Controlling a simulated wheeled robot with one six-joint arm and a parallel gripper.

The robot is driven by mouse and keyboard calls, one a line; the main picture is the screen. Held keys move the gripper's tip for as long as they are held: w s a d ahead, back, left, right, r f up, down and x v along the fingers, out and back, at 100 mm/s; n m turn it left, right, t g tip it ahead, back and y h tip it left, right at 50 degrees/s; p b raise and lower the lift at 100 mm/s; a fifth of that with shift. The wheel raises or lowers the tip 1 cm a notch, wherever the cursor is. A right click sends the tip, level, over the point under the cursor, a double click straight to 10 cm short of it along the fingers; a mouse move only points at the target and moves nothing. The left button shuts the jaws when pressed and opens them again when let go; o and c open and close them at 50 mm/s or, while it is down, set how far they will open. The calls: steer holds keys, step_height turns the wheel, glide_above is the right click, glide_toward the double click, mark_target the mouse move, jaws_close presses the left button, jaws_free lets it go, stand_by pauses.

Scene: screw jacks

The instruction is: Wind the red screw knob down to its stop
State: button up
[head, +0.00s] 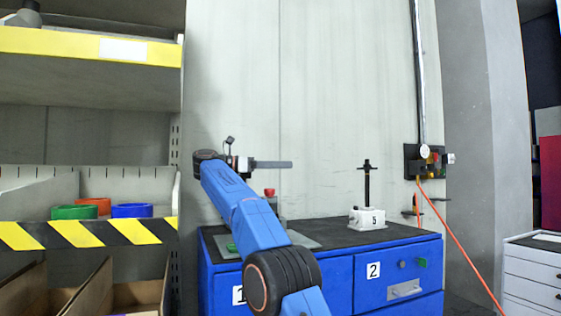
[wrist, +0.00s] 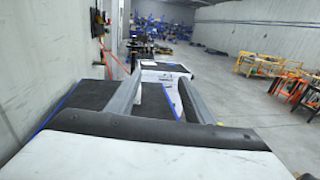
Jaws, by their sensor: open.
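The red screw knob (head: 269,192) shows as a small red cap above the blue cabinet top, just right of my arm. My arm hides most of what is under it. My gripper (head: 290,164) is above the knob in the head view, level, with its fingers pointing right. In the wrist view my gripper (wrist: 159,78) has two grey fingers well apart with nothing between them. The knob cannot be made out in the wrist view.
A black screw (head: 367,185) stands upright on a white base (head: 368,218) marked 5, at the right of the cabinet top (head: 330,232). A wall box (head: 425,162) with an orange cable is farther right. A shelf (head: 90,150) with coloured rings stands left.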

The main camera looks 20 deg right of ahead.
steer(key=shift+r, duration=1)
steer(key=shift+r, duration=0.1)
